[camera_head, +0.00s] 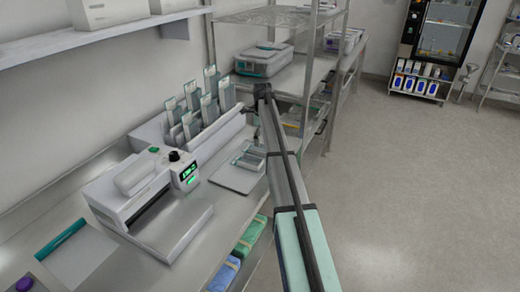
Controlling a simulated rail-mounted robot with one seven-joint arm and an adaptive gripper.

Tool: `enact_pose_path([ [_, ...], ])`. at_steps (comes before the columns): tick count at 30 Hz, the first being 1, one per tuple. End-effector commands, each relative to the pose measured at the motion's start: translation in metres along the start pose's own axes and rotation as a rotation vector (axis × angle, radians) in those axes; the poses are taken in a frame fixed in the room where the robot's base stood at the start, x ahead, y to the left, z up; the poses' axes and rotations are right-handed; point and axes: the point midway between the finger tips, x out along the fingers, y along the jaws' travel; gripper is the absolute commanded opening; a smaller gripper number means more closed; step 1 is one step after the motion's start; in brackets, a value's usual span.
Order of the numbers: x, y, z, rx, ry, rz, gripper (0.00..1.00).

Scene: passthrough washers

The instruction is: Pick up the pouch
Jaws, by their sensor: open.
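Several clear pouches with teal ends stand upright in a white slotted rack (205,120) on the steel counter. Another small pouch (251,156) lies on a pale tray (234,178) just left of my arm. A flat, clear sheet-like pouch with a teal edge (80,255) lies at the counter's lower left. I cannot tell which pouch is meant. My gripper (263,90) appears as a small dark end on my outstretched arm, beyond the tray and beside the grey case. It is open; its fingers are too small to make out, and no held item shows.
A white sealer machine (150,195) with a green display stands left of the tray. A grey case (264,60) sits on the wire shelving behind. Blue and green packs (225,273) lie below the counter edge. Open floor (430,190) is at right.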

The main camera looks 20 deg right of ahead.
Motion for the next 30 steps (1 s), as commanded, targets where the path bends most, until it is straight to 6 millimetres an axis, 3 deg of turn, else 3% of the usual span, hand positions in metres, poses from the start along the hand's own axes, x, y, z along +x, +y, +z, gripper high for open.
enact_pose_path([
  [8,0.013,0.001,-0.001,0.0,0.001,0.002,0.94],
  [18,0.052,0.002,-0.001,-0.001,0.001,0.001,0.94],
  [25,0.054,0.001,0.0,-0.001,0.0,0.0,0.94],
  [27,0.054,0.001,-0.001,-0.001,0.0,0.0,0.72],
  [30,0.054,0.001,-0.001,-0.001,0.0,0.0,0.5],
])
